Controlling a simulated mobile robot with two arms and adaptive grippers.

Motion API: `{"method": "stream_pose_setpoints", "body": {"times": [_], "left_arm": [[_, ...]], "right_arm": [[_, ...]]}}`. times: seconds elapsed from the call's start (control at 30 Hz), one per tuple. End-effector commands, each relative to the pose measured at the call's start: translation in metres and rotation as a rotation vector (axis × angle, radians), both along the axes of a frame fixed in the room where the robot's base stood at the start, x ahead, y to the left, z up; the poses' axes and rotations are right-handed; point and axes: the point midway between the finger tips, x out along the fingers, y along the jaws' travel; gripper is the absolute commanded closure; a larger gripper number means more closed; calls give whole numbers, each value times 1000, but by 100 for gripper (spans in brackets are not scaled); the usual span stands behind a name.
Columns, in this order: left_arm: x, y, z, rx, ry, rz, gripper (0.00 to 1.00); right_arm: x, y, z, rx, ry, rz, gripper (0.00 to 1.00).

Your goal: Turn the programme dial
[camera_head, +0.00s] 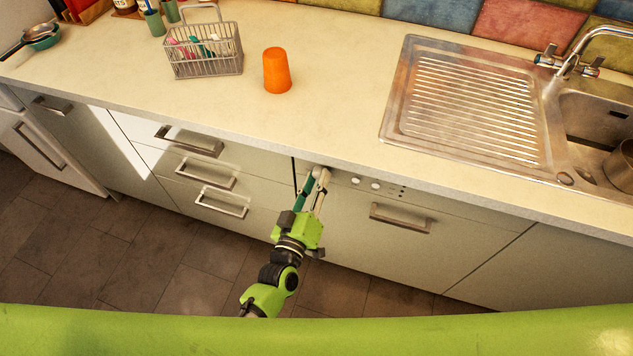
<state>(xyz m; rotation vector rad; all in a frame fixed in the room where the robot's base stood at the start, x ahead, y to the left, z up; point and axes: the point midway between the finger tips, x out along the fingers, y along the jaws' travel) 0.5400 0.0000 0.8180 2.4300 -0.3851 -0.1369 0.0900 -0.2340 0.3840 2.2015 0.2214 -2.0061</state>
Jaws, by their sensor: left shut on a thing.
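The programme dial is on the left end of the dishwasher's control panel (420,208), under the counter edge. My left gripper (319,176) reaches up to that end of the panel and is shut on the dial. The fingers cover the dial, so its pointer and setting cannot be seen. Two round pale buttons (366,183) and a few small dark dots (402,191) sit just right of the fingers. The dishwasher door handle (400,218) is further right. My right gripper is out of view.
The counter edge (345,160) overhangs just above my left gripper. On the counter stand a wire basket (207,66), an orange cup (276,71) and a steel sink with drainer (470,100). Drawer handles (190,140) stick out at the left. The tiled floor (150,250) looks clear.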

Motion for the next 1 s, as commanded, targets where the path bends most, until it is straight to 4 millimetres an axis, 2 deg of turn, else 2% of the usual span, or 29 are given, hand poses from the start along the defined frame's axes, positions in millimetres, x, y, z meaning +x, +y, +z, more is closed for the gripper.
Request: {"method": "stream_pose_setpoints", "body": {"times": [0.6,1.0], "left_arm": [[-1,0,-4,-548,182,-1,97],[-1,0,-2,-786,259,-1,97]], "right_arm": [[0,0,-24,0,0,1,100],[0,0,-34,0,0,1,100]]}}
